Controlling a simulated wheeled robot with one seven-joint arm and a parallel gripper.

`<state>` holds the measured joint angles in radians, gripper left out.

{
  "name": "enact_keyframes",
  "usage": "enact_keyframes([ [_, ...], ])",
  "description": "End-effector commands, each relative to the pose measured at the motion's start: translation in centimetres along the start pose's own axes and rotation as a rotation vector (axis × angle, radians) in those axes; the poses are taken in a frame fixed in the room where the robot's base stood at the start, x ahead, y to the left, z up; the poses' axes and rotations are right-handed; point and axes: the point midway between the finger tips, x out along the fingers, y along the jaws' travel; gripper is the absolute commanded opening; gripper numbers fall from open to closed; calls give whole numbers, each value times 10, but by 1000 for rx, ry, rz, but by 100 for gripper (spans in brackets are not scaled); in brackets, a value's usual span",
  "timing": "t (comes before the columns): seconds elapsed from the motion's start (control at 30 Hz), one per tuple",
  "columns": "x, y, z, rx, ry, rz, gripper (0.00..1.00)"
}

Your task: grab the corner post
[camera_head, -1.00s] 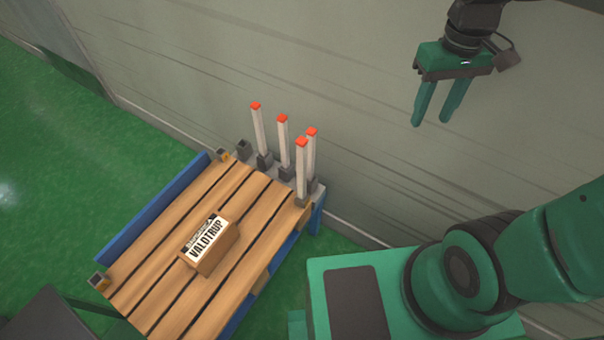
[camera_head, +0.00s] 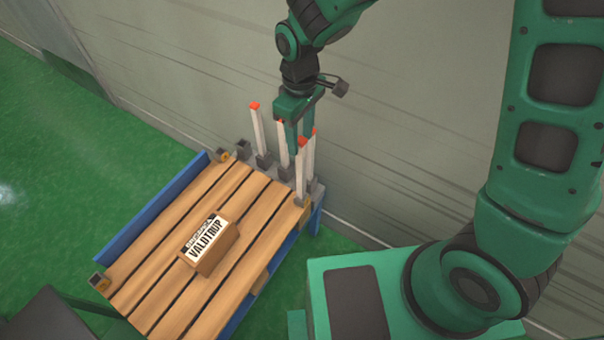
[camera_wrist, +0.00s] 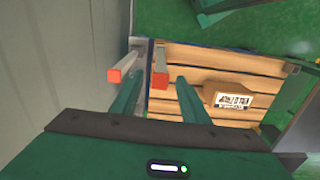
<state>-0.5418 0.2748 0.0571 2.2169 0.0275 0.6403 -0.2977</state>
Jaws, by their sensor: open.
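Several white corner posts with red tops stand in grey sockets along the pallet's far end. In the head view, one post (camera_head: 257,131) is at the left, one (camera_head: 283,156) in the middle and one (camera_head: 301,172) nearest; another is partly hidden behind it. My gripper (camera_head: 299,146) is open and empty, pointing down among the right-hand posts. In the wrist view, one red-topped post (camera_wrist: 160,80) shows between my fingers, and another (camera_wrist: 121,74) shows by the left fingertip. I cannot tell whether a finger touches a post.
The wooden pallet (camera_head: 170,255) carries a cardboard box (camera_head: 216,250), also in the wrist view (camera_wrist: 229,100). A blue rail (camera_head: 150,213) runs along its left side. A grey wall (camera_head: 420,150) rises close behind the posts.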

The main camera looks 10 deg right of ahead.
Motion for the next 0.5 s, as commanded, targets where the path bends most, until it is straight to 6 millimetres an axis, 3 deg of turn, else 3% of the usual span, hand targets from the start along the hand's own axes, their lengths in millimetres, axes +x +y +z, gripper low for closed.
enact_keyframes([
  [0.17,10,0,1,1,-1,0,41],
  [0.5,53,0,3,2,-2,0,41],
])
